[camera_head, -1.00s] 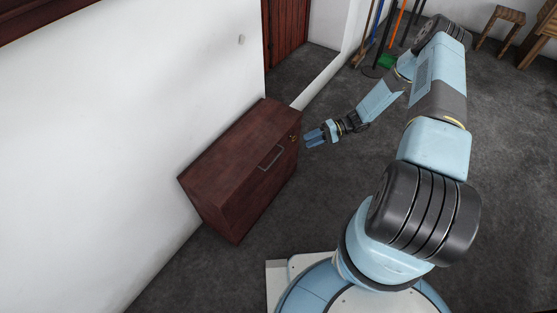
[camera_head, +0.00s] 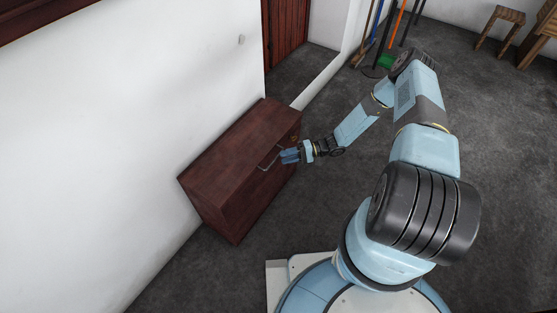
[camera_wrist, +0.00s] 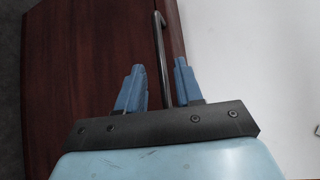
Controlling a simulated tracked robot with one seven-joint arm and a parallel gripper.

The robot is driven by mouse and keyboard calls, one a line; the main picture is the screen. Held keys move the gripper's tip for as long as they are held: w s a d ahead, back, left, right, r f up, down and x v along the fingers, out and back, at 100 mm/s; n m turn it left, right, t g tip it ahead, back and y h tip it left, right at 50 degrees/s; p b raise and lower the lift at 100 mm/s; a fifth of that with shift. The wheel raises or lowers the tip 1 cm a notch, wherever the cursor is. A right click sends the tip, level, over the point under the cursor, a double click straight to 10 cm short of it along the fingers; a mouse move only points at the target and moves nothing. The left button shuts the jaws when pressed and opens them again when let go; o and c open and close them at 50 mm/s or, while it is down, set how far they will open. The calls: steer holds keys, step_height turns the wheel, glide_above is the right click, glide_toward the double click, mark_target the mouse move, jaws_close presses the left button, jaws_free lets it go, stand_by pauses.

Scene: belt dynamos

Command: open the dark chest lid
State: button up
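The dark reddish-brown chest (camera_head: 228,150) stands against the white wall, and its lid looks shut. A grey metal handle (camera_head: 266,163) is on its upper front; part of it is hidden by my gripper. My gripper (camera_head: 284,156) is at the right part of the handle. In the wrist view my gripper (camera_wrist: 160,82) is open, with one blue finger on each side of the handle bar (camera_wrist: 161,52). Gaps show between the bar and both fingers. The chest's wood (camera_wrist: 82,62) fills the left of that view.
A white wall (camera_head: 110,150) runs behind the chest. A reddish door (camera_head: 288,35) is beyond it. Brooms and a green dustpan (camera_head: 386,61) stand at the back, with a wooden stool (camera_head: 500,28) at the far right. Grey floor (camera_head: 300,215) lies clear before the chest.

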mark_target(275, 159)
steer(key=shift+s+a+f, duration=0.1)
steer(key=shift+a, duration=0.8)
steer(key=shift+s+a+f, duration=0.15)
steer(key=shift+a, duration=0.7)
steer(key=shift+s+a+f, duration=0.1)
steer(key=shift+a, duration=0.8)
jaws_close()
